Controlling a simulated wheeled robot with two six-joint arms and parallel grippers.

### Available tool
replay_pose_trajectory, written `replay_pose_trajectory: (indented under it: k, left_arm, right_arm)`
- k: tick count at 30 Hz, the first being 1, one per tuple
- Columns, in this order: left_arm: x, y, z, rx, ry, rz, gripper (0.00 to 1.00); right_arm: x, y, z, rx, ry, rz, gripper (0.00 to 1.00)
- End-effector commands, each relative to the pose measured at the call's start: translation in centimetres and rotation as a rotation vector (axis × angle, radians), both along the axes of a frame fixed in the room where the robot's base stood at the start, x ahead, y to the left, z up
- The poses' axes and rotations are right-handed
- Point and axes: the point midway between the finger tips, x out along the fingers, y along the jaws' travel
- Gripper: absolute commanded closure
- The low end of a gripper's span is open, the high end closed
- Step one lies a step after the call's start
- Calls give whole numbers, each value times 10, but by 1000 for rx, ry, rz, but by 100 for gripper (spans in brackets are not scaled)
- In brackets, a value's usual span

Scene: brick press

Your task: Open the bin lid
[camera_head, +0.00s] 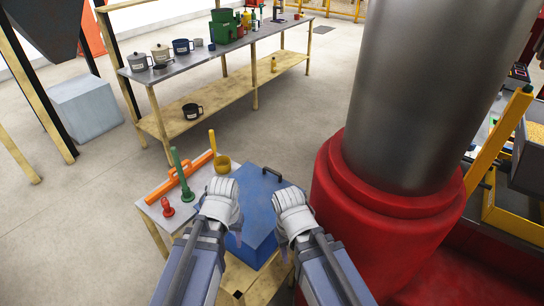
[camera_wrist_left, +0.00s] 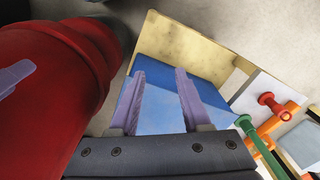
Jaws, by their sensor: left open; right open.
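A blue bin (camera_head: 258,246) stands on a low wooden table between my two arms. Its blue lid (camera_head: 255,192) appears to lie shut on top, with a dark handle (camera_head: 272,171) at its far edge. My left gripper (camera_head: 236,239) points down over the left side of the bin, open and empty. In the left wrist view its two lavender fingers (camera_wrist_left: 162,78) are spread above the blue lid (camera_wrist_left: 160,108). My right gripper (camera_head: 283,253) is at the bin's right side, open, with its fingers mostly hidden by the wrist. I cannot tell whether either touches the bin.
A large red-based steel column (camera_head: 390,185) stands close on the right. Left of the bin are a green tool (camera_head: 182,172), an orange roller (camera_head: 180,178), a yellow cup (camera_head: 222,163) and a red knob (camera_head: 167,207). A long bench (camera_head: 205,55) with pots is behind.

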Motion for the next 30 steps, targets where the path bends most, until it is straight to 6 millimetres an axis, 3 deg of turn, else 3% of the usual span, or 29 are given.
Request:
replay_pose_trajectory:
  k: [1,3,8,14,18,21,25,30]
  left_arm:
    - [12,10,20,-8,-9,40,52]
    - [32,19,33,-22,-20,105,52]
    - [115,16,46,-47,-32,329,52]
    - [212,-25,45,-55,-18,594,52]
    - [281,-64,45,-54,-8,787,52]
    - [320,-92,45,-50,-1,911,52]
    - [346,-114,45,-46,3,1015,52]
    - [354,-123,45,-44,4,1063,52]
  right_arm:
    - [0,0,20,0,0,0,50]
    - [0,0,33,0,0,0,50]
    - [0,0,46,0,0,1,50]
    - [0,0,45,0,0,1,50]
    - [0,0,45,0,0,1,50]
    - [0,0,45,0,0,1,50]
    - [0,0,45,0,0,1,50]
    - [0,0,45,0,0,1,50]
